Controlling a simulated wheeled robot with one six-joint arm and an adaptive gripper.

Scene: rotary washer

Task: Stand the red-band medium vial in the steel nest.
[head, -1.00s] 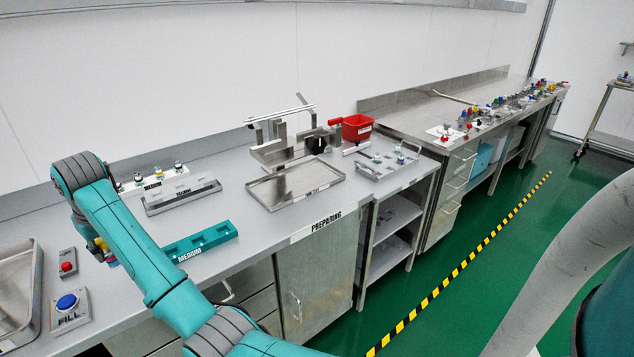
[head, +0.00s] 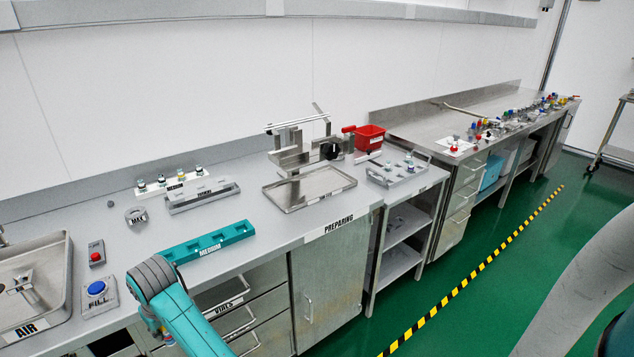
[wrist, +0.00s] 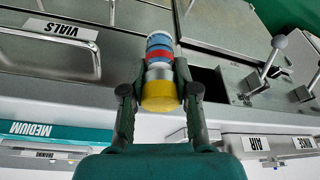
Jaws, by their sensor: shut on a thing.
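My gripper (wrist: 159,80) is shut on a vial (wrist: 159,66) in the wrist view. The vial has a yellow end nearest my palm, then a silver part, a red band, a blue part and a pale far end. In the head view my gripper (head: 154,328) is low at the bench's front edge, mostly hidden by my arm, so the vial barely shows. I cannot pick out the steel nest with certainty in either view.
A teal MEDIUM rack (head: 207,243) lies near the bench's front edge. Behind it are a grey rack (head: 203,197) and a white rack (head: 175,186) with several vials. A steel tray (head: 309,189) lies to the right. FILL button (head: 96,289) and sink (head: 40,275) are left.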

